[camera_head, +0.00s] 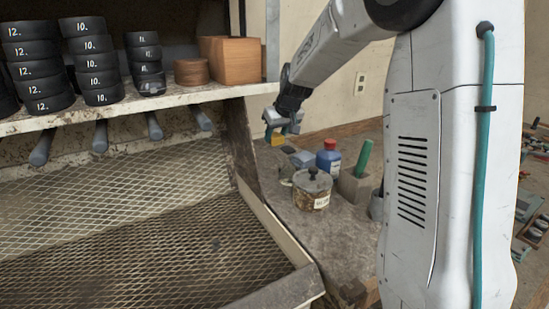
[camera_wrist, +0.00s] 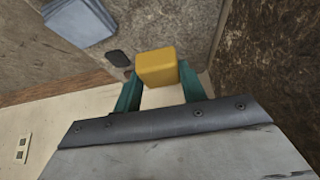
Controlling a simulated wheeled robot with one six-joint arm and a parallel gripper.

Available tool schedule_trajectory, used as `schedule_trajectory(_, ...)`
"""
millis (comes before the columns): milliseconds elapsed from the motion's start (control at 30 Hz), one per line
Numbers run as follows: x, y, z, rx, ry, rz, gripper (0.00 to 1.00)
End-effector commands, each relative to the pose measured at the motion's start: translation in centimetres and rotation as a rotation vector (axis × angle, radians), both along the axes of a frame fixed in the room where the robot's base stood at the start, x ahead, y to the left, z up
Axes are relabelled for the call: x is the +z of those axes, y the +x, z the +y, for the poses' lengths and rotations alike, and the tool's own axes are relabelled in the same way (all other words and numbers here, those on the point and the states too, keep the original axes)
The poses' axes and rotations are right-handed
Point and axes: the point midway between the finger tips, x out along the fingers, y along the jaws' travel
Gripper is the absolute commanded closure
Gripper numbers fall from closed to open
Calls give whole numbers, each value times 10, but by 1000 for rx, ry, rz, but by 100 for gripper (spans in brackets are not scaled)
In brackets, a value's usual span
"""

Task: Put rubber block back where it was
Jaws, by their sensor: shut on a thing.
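The rubber block is a small yellow-orange block. In the wrist view the block (camera_wrist: 157,68) sits between the two teal fingers of my gripper (camera_wrist: 158,88), which is shut on it. In the head view the block (camera_head: 279,140) shows small below my gripper (camera_head: 279,132), above the back of the side bench (camera_head: 285,225). Whether the block touches the bench top cannot be told.
A grey-blue block (camera_head: 303,159), a blue bottle with red cap (camera_head: 328,157), a lidded pot (camera_head: 312,188) and a holder with a green handle (camera_head: 355,185) stand nearby. A shelf (camera_head: 150,103) with black stacked rolls and wooden blocks is at left.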

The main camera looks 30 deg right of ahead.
Motion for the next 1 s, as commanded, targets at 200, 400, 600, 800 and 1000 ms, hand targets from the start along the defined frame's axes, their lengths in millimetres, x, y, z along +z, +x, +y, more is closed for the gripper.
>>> schedule_trajectory(200, -34, 0, 0, 0, 1, 0, 80)
schedule_trajectory(400, -47, 0, 0, 0, 0, 0, 80)
schedule_trajectory(600, -77, 0, 5, 3, 1, 1, 80)
schedule_trajectory(800, -83, 1, 8, 1, -1, -3, 80)
schedule_trajectory(1000, -85, 0, 8, 2, -1, -2, 80)
